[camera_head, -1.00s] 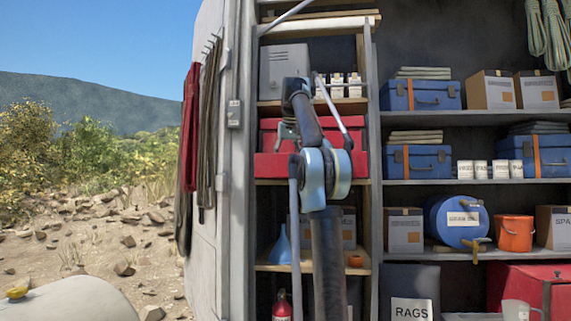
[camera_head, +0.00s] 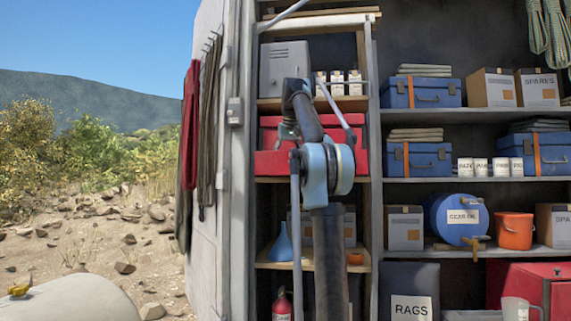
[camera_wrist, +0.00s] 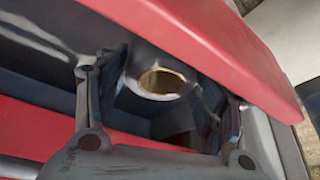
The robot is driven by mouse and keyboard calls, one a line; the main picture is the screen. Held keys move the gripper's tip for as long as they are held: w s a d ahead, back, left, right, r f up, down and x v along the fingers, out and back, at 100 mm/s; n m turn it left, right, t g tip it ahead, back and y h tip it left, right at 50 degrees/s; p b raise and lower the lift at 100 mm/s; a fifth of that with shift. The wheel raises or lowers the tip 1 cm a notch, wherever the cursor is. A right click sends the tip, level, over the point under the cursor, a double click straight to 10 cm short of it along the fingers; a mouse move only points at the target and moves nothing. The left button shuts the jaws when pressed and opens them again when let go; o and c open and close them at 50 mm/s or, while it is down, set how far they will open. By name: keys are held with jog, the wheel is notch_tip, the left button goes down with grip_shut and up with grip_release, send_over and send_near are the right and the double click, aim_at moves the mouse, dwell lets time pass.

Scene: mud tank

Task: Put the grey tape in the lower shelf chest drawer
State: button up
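The grey tape (camera_wrist: 145,68), a roll with a brown cardboard core, stands out in the wrist view between the two fingers of my gripper (camera_wrist: 165,105). The finger pads appear to touch it on both sides. Around it is the dark grey inside of an open drawer with red edges (camera_wrist: 225,50). In the head view the red shelf chest (camera_head: 272,163) sits on the middle wooden shelf, and my gripper (camera_head: 287,132) is at its left front. My arm hides much of the chest, and the tape cannot be made out there. Whether the tape touches the drawer floor cannot be told.
A grey case (camera_head: 285,68) and small white boxes (camera_head: 337,82) stand on the shelf above. A blue funnel (camera_head: 281,243) and boxes are on the shelf below. The metal post (camera_head: 372,130) stands close right of the chest. Open ground lies left.

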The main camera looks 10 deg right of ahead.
jog(key=shift+o, duration=0.3)
jog(key=shift+r, duration=0.8)
jog(key=shift+v, duration=2.3)
jog(key=s, duration=1.2)
jog(key=shift+d, duration=0.35)
jog(key=shift+s, duration=0.1)
